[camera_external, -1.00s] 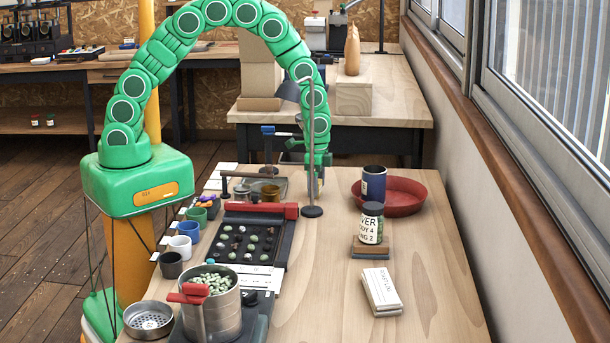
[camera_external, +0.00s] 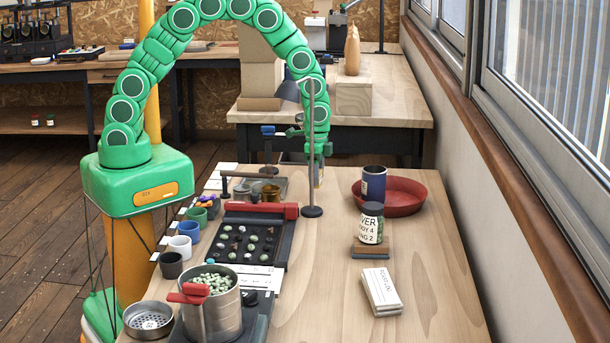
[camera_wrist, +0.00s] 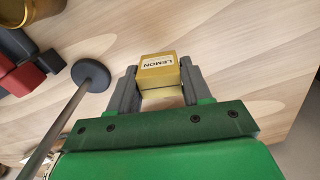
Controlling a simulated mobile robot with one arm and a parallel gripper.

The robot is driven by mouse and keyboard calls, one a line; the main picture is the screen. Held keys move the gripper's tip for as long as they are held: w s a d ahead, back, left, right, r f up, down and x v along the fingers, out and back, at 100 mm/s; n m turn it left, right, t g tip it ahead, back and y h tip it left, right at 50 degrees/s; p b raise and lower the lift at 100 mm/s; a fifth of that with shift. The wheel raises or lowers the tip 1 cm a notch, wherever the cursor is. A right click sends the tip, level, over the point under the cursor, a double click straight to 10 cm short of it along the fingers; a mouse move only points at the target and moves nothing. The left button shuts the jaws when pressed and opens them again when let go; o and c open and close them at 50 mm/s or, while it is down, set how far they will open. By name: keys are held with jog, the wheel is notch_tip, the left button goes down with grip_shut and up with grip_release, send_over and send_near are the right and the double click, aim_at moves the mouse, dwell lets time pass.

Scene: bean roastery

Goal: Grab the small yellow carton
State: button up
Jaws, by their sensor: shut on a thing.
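The small yellow carton (camera_wrist: 160,72), with a white label reading LEMON, sits between the jaws of my gripper (camera_wrist: 157,80) in the wrist view. The jaws are shut on it, one finger on each side. In the external view my gripper (camera_external: 319,176) points down at the far part of the wooden table, partly behind a thin metal rod. The carton cannot be made out clearly there. How far it is above the table is hard to tell.
The rod stand (camera_external: 312,211) with its round dark base is right beside my gripper; its base also shows in the wrist view (camera_wrist: 91,75). A red bowl (camera_external: 409,203) and a dark-lidded jar (camera_external: 371,225) are to the right. A bean board (camera_external: 236,263) lies left.

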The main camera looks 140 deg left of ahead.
jog(key=s+d+r, duration=0.9)
jog(key=d, duration=0.1)
jog(key=shift+d+r, duration=0.25)
jog(key=shift+r, duration=0.1)
